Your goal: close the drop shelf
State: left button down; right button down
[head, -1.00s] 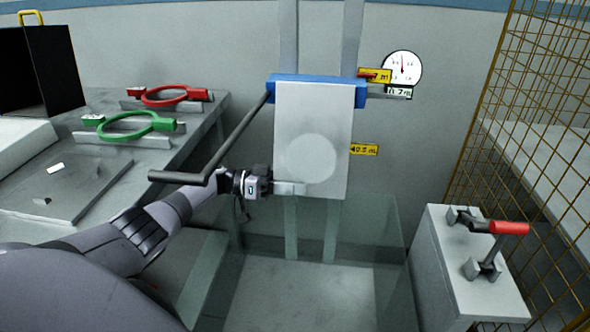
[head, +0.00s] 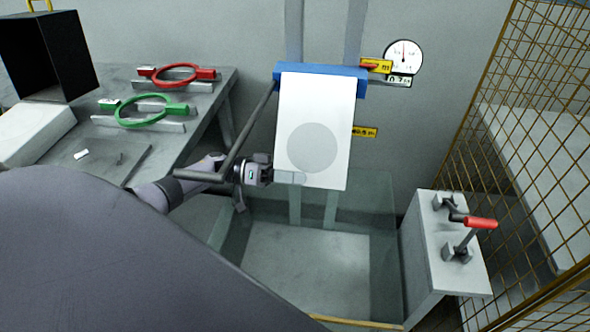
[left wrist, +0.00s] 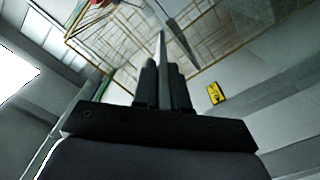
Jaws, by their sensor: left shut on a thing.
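The drop shelf (head: 325,110) is a white panel with a grey disc, below a blue crossbar (head: 320,77) on two wall rails. Its face is turned to the head camera; I cannot tell its exact tilt. A pale tab (head: 291,178) sticks out at its lower left. My left gripper (head: 268,169) is at that tab, shut on the shelf's edge or tab. In the left wrist view, the left gripper (left wrist: 164,75) has a thin pale plate (left wrist: 162,48) edge-on between its dark fingers. My right gripper is not in view.
A dark bar (head: 245,135) runs from the crossbar past my left wrist. A glass-walled bin (head: 375,215) stands below. A red-handled clamp (head: 470,223) sits on a block at right, beside wire mesh (head: 530,130). A bench with red (head: 175,75) and green rings (head: 145,110) is at left.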

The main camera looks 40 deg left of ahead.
pick_arm(q)
jog(key=shift+s+r, duration=0.2)
jog(key=shift+r, duration=0.05)
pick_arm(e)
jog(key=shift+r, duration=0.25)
pick_arm(q)
jog(key=c, duration=1.2)
grip_release()
jog(key=shift+c, duration=0.2)
jog(key=shift+s, duration=0.1)
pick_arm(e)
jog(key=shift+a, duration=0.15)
